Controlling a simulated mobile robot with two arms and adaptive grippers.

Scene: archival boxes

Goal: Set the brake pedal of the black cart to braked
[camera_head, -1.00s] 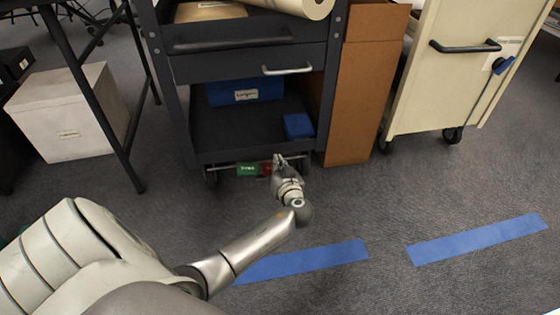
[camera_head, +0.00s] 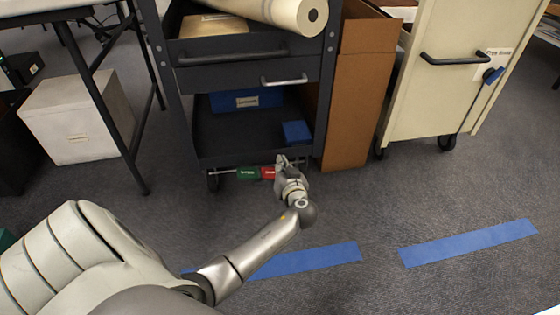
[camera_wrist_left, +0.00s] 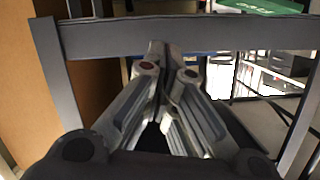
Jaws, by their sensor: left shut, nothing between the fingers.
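The black cart (camera_head: 190,110) stands ahead of me. Low on its front is the brake pedal bar, with a green label (camera_head: 247,173) and a red label (camera_head: 268,173). My left gripper (camera_head: 281,160) is shut and empty at the bar's right part, just right of the red label. In the left wrist view the shut fingers (camera_wrist_left: 160,55) point at a grey crossbar (camera_wrist_left: 230,33); I cannot tell whether they touch it. The pedal's tilt is not clear. My right gripper is not in view.
A tall brown cardboard box (camera_head: 350,110) stands close against the cart's right side. A cream cart (camera_head: 430,100) is farther right. A white box (camera_head: 78,118) sits under a table at left. Blue tape (camera_head: 470,242) marks the open carpet in front.

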